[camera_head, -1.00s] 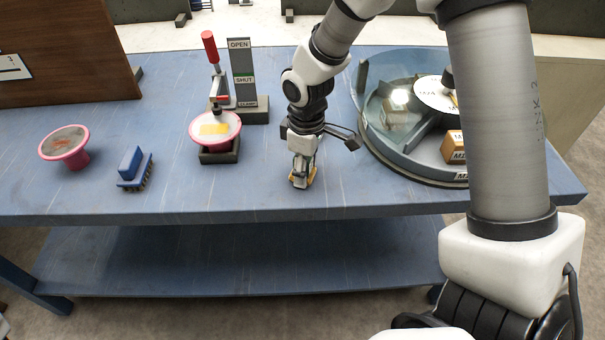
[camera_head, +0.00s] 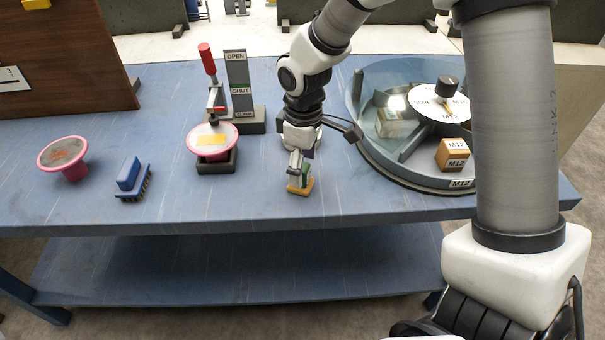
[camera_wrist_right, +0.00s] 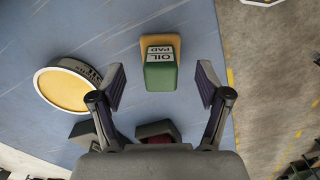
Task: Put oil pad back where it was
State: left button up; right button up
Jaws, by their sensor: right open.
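The oil pad (camera_head: 302,188) has a green block on a yellow base and rests on the blue table near its front edge. In the right wrist view the oil pad (camera_wrist_right: 160,68) shows its "OIL PAD" label. My right gripper (camera_head: 298,163) is just above the pad in the head view. In the wrist view the right gripper (camera_wrist_right: 161,84) is open, with its fingers spread to either side and the pad beyond, apart from both. My left gripper is not in view.
A round yellow-topped tin (camera_wrist_right: 68,92) is near the pad. The glass-covered carousel (camera_head: 400,165) stands at right.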

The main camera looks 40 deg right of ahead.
notch_tip(320, 180, up, 8)
jog(key=shift+r+p, duration=0.1)
jog(key=shift+p, duration=0.2)
dwell(1.0)
